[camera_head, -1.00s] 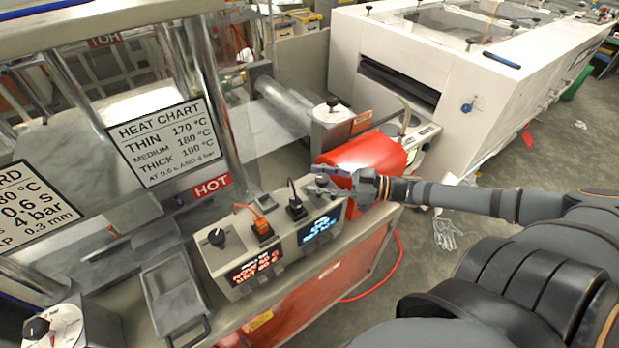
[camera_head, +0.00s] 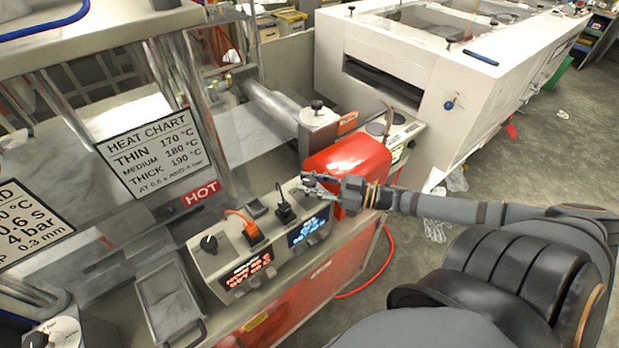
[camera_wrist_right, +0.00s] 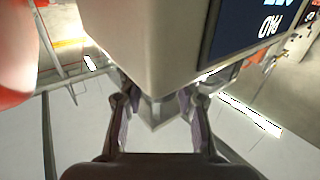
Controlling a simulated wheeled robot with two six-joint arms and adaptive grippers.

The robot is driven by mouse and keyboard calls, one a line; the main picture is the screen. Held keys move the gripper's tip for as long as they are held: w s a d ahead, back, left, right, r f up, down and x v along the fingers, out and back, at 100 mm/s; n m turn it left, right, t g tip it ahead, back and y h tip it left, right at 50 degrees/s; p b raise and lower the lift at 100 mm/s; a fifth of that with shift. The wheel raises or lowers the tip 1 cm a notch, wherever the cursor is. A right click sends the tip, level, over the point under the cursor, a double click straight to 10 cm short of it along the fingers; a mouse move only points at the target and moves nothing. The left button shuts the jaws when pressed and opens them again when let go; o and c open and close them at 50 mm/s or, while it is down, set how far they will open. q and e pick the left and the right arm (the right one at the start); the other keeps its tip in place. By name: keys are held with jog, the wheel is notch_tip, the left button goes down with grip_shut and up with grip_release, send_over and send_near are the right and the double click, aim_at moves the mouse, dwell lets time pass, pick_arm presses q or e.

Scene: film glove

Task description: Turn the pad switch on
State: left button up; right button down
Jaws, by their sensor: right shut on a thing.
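The grey control box (camera_head: 225,262) stands on the machine's front ledge, with a red-lit display (camera_head: 247,270) on the left and a blue-lit display (camera_head: 307,229) on the right. My right gripper (camera_head: 314,187) is at the top right end of the box. That part's shape is mostly hidden, so I cannot tell the pad switch's position. A display (camera_wrist_right: 265,30) there reads PAD. My left gripper is not in view.
A black knob (camera_head: 209,243), an orange plug (camera_head: 252,233) and a black plug (camera_head: 284,212) are on the box top. A red rounded body (camera_head: 348,158) stands close behind my gripper. A grey tray (camera_head: 168,305) lies left of the box.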

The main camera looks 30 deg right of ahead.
jog(key=m+t+h+p, duration=0.1)
jog(key=m+h+p, duration=0.1)
jog(key=h+p, duration=0.1)
jog(key=m+t+h+p, duration=0.2)
jog(key=m+h+p, duration=0.1)
jog(key=m+t+h+p, duration=0.1)
jog(key=m+h+p, duration=0.1)
jog(key=h+p, duration=0.2)
jog(key=shift+r, duration=0.3)
jog(key=shift+f+m+h+p, duration=0.1)
jog(key=shift+m+h+p, duration=0.25)
jog(key=shift+m+h, duration=0.45)
jog(key=h, duration=0.1)
jog(key=m+h, duration=0.1)
jog(key=shift+f+h, duration=0.2)
jog(key=shift+h, duration=0.2)
jog(key=shift+m+g+h, duration=0.6)
jog(key=shift+m+h, duration=1.1)
jog(key=shift+h, duration=0.7)
jog(key=c, duration=1)
grip_release()
jog(key=shift+o, duration=0.2)
